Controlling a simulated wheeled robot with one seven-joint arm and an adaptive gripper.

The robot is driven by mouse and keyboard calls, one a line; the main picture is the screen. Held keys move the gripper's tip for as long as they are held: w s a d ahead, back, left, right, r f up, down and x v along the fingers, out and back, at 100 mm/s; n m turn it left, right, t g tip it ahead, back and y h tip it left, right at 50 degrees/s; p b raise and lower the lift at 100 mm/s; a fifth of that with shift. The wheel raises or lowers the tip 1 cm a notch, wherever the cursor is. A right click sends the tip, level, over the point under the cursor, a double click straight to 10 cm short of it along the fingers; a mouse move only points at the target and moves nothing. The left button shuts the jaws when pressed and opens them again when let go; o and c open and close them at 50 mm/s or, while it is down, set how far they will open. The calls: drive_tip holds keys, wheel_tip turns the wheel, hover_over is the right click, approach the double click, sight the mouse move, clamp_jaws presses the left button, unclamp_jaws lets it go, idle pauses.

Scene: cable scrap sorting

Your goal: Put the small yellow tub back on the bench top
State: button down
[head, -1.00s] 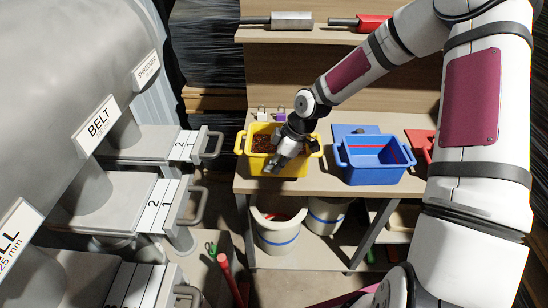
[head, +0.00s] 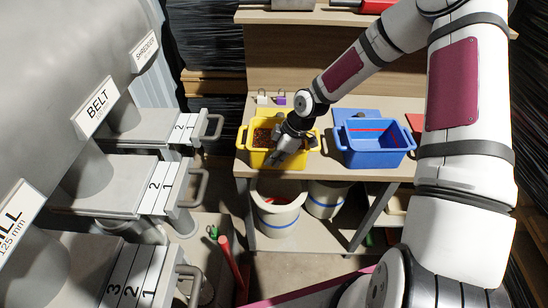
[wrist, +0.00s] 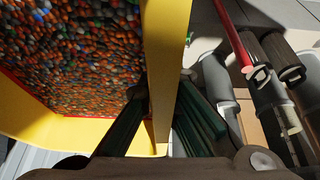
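The small yellow tub (head: 246,150) stands at the left end of the bench top (head: 318,165), close to its front edge. It holds reddish-brown granules, which show as many-coloured grains in the wrist view. In the wrist view my gripper (wrist: 165,125) straddles the yellow wall (wrist: 166,60), one finger inside the tub and one outside. The fingers are apart, with a gap beside the outer one. Whether the inner finger touches the wall is not clear.
A blue tub (head: 372,158) stands right of the yellow one, with a blue mat (head: 350,114) behind it. Small purple and white items (head: 279,99) lie behind the yellow tub. White buckets (head: 278,220) stand below. Machine drawers with handles (head: 213,127) are at the left.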

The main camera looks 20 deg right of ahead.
drive_tip(key=c, duration=1.8)
unclamp_jaws()
drive_tip(key=s+d+r+m+h, duration=0.2)
drive_tip(key=s+d+r, duration=0.15)
drive_tip(key=r, duration=0.65)
drive_tip(key=s+d+r+m+h, duration=0.1)
drive_tip(key=s+d+r+h, duration=0.3)
drive_tip(key=r, duration=0.6)
drive_tip(key=s+a+r+m+t+y, duration=0.1)
drive_tip(key=s+a+r+m+t, duration=0.2)
drive_tip(key=s+r+m, duration=0.8)
drive_tip(key=s+a+r, duration=0.1)
drive_tip(key=s+r, duration=0.5)
drive_tip(key=s, duration=0.3)
drive_tip(key=shift+s+r+y+p, duration=0.2)
drive_tip(key=shift+s+y+p, duration=0.15)
drive_tip(key=shift+y+p, duration=0.05)
